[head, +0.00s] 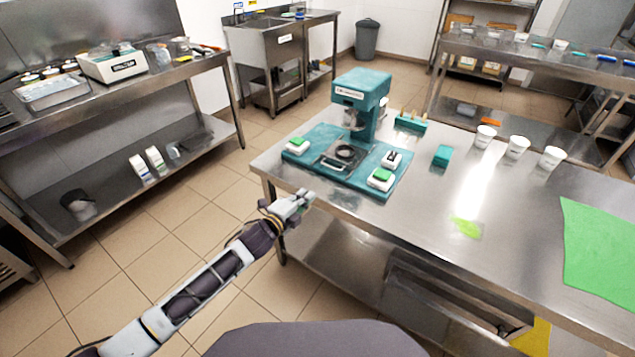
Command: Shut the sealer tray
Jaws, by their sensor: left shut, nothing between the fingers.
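The teal sealer (362,88) stands on the steel table, on a teal base (318,137). Its tray (335,162) lies low in front of the column, with a dark ring (346,152) on it. The tray appears to stick out toward the near side of the base; how far is hard to tell. My left gripper (306,196) is shut and empty. It is at the near left edge of the table, in front of the sealer base and apart from the tray in the picture. My right gripper is not in view.
A teal block (442,156), white cups (517,147) and a green mat (605,245) are on the table to the right. A steel bench (150,85) stands at the left, with open floor between.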

